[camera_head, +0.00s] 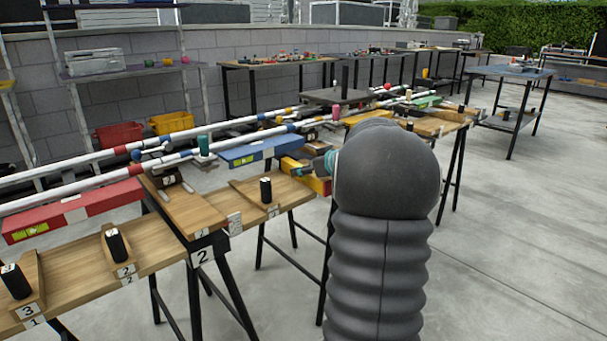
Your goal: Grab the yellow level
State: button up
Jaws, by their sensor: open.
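A yellow level (318,184) lies at the right end of the near wooden bench, just left of my arm. Its right part is hidden behind my dark grey arm. A small part of my gripper (312,168) shows at the arm's left edge, over or beside the yellow level. The jaws are open, but most of the gripper is hidden by the arm. I cannot tell whether it touches the level. A blue level (262,151) lies left of and behind it. A red level (75,211) lies farther left.
Long white poles (95,172) with coloured bands run along the bench. Small black objects (266,190) stand on numbered wooden boards (198,214). Another wooden surface (432,126) lies behind my arm. Open concrete floor (510,240) is at right.

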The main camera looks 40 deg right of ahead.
jog(key=shift+w+f, duration=0.15)
jog(key=shift+w, duration=0.3)
grip_shut()
jog(key=shift+s+r+b, duration=0.1)
jog(key=shift+r+b, duration=0.1)
jog(key=shift+b, duration=0.5)
